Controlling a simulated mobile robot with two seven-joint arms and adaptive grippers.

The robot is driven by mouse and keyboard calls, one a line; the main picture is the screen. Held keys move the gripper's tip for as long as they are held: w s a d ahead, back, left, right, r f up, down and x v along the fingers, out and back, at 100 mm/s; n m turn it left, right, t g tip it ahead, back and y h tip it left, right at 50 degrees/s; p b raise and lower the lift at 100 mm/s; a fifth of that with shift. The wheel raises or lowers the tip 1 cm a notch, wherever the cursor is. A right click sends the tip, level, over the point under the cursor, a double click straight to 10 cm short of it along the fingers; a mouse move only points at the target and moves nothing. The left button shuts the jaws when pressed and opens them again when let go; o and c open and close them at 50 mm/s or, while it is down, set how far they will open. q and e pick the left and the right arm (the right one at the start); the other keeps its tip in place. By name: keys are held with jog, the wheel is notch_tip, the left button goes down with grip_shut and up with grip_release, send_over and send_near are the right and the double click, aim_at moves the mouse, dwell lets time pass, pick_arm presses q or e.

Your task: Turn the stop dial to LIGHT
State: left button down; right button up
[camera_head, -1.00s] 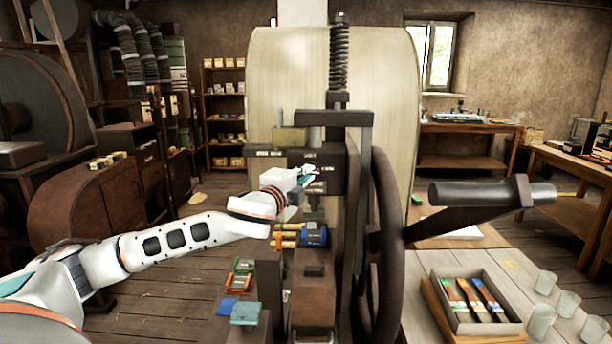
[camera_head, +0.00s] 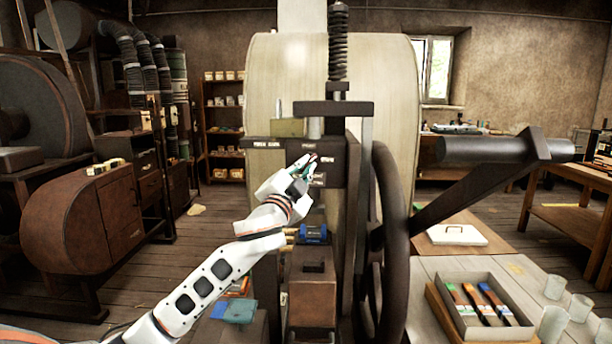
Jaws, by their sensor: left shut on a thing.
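The press has a dark head block (camera_head: 341,168) with small white labels on its front face. The labels are too small to read surely. My left gripper (camera_head: 308,166) is at the front of this block, among the labels, with its fingers pointing up and to the right. It is shut on the stop dial, which the fingers mostly hide, so I cannot tell which label the dial points to. My right gripper is not in view.
A large handwheel (camera_head: 391,240) with a crank handle (camera_head: 490,150) stands right of the head. A blue block (camera_head: 314,234) sits below the gripper. A tray (camera_head: 484,325) of brushes and several glass jars are on the right table.

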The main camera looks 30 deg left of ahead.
pick_arm(q)
jog(key=shift+w+d+f+n+g+y+b, duration=0.15)
jog(key=shift+n+y+b, duration=0.75)
jog(key=shift+n, duration=1.35)
jog(key=shift+d+f+n+g+y+b, duration=0.15)
jog(key=shift+n+y+b, duration=0.3)
jog(key=shift+n+y, duration=1.35)
jog(key=shift+w+d+n+g+y+b, duration=0.15)
jog(key=shift+n+y+b, duration=0.5)
jog(key=shift+n, duration=2.1)
jog(key=shift+s+a+r, duration=0.1)
jog(key=c, duration=2.3)
grip_release()
jog(key=shift+o, duration=0.7)
jog(key=shift+r, duration=0.2)
notch_tip(320, 180, up, 10)
jog(key=shift+f, duration=0.15)
